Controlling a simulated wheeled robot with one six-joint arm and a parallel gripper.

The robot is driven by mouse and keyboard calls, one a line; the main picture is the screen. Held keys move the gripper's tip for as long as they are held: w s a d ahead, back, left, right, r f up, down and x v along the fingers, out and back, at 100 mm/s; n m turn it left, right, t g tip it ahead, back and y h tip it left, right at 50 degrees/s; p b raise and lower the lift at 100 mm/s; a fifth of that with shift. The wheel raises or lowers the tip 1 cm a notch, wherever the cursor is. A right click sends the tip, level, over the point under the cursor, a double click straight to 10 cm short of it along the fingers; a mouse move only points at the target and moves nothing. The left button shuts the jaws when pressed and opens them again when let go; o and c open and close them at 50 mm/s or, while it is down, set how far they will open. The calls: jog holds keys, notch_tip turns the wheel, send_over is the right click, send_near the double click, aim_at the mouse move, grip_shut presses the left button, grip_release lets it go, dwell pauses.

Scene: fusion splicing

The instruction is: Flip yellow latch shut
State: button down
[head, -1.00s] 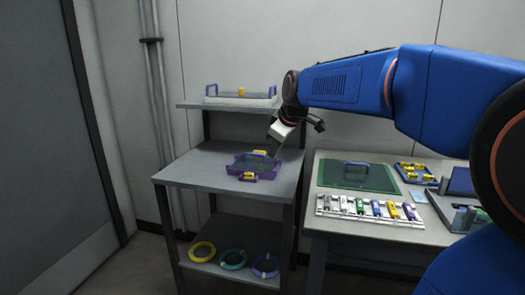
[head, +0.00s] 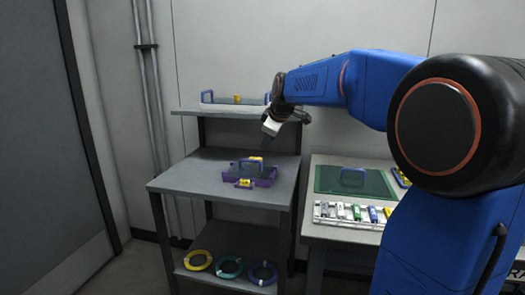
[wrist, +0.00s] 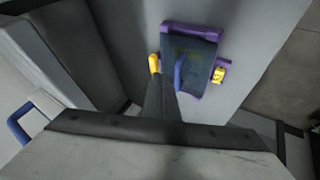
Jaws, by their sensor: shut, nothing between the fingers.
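A purple case (head: 264,182) with a dark lid and a blue handle (head: 238,167) sits on the grey shelf stand's middle top. It also shows in the wrist view (wrist: 197,30). One yellow latch (head: 256,159) is on its far side and another yellow latch (head: 244,183) on its near side. In the wrist view, the far latch (wrist: 154,64) stands beside the lid's left edge, and the near latch (wrist: 218,75) sits in a purple bracket. My gripper (head: 264,147) is shut and empty, just above the far latch. I cannot tell whether it touches the latch.
A blue-handled tray (head: 220,103) stands on the upper shelf behind. Yellow, teal and blue cable rings (head: 231,267) lie on the lower shelf. A table at right holds a green mat (head: 325,180) and a rack of coloured pieces (head: 350,213). The stand's top left is clear.

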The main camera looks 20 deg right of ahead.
jog(key=x, duration=0.9)
jog(key=shift+f, duration=0.1)
jog(key=shift+w+d, duration=0.1)
jog(key=shift+d, duration=0.4)
dwell(0.7)
jog(key=shift+w+d, duration=0.2)
jog(key=shift+d, duration=0.55)
dwell(0.4)
jog(key=shift+d, duration=0.65)
